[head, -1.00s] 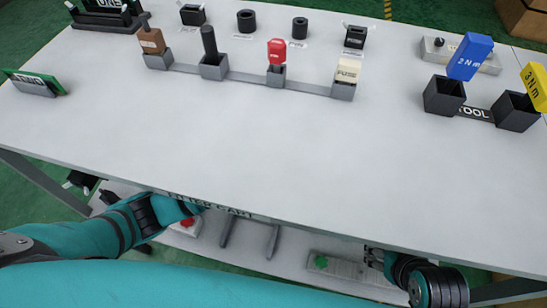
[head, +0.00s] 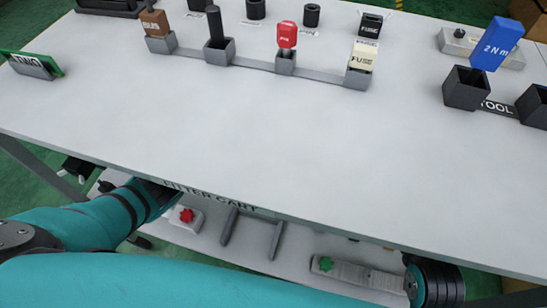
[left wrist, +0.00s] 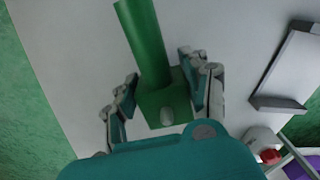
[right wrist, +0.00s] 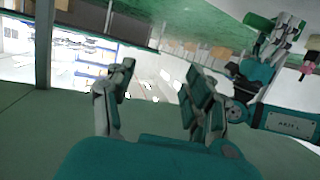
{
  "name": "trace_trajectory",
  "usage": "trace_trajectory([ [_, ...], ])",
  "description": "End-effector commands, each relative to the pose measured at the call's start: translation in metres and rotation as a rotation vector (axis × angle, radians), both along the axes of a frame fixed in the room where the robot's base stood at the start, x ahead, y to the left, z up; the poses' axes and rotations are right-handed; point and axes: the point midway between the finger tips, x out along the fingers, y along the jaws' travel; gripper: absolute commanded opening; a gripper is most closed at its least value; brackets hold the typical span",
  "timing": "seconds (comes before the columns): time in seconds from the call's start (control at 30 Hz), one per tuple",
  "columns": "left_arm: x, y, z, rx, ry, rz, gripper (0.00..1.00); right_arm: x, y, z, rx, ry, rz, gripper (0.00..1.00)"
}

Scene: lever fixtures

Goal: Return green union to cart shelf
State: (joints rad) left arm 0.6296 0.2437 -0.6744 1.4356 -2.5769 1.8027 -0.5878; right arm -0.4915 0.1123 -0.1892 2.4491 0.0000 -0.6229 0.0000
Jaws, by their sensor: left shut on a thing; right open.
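The green union (left wrist: 148,45), a green cylinder with a square block at one end, is between the fingers of my left gripper (left wrist: 160,70). The fingers are shut on its block, and it is over the pale cart shelf (left wrist: 78,60). The left gripper and the union (right wrist: 258,22) also show in the right wrist view. In the head view the tabletop hides the left gripper; the lower shelf (head: 295,240) shows below its front edge. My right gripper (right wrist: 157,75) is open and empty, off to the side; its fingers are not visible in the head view.
The lower shelf holds a red-knobbed part (head: 185,216), a grey two-bar bracket (head: 250,230) and a green-knobbed block (head: 326,264). The tabletop edge (head: 300,218) overhangs the shelf. Grey holders, a red part (head: 287,35) and a blue tool (head: 495,45) stand above.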

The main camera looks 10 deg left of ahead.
Motion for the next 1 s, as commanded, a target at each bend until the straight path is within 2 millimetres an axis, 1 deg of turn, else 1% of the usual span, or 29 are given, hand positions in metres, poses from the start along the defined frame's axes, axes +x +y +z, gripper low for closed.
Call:
trace_trajectory([
  [0.13,0.001,0.000,-0.020,-0.003,0.001,0.002,0.12,0.008,0.006,0.025,0.039,-0.155,0.010,0.54],
  [0.2,0.001,0.000,-0.026,-0.003,0.000,0.001,0.12,0.010,0.009,0.038,0.057,-0.227,0.015,0.54],
  [0.33,0.001,0.001,-0.034,-0.001,0.000,0.002,0.12,0.010,0.011,0.055,0.080,-0.316,0.021,0.54],
  [0.43,0.002,0.001,-0.035,-0.001,-0.001,0.001,0.12,0.010,0.012,0.060,0.086,-0.339,0.022,0.54],
  [0.67,0.002,0.001,-0.035,0.000,-0.001,0.001,0.12,0.010,0.012,0.061,0.086,-0.339,0.022,0.54],
  [0.83,0.002,0.001,-0.038,0.000,-0.001,0.001,0.12,0.010,0.012,0.065,0.093,-0.367,0.023,0.54],
  [0.87,0.001,0.001,-0.038,0.000,-0.001,0.001,0.50,0.010,0.012,0.066,0.094,-0.369,0.023,0.54],
  [1.0,0.001,0.001,-0.037,0.000,-0.001,0.001,0.69,0.010,0.012,0.066,0.093,-0.367,0.023,0.54],
])
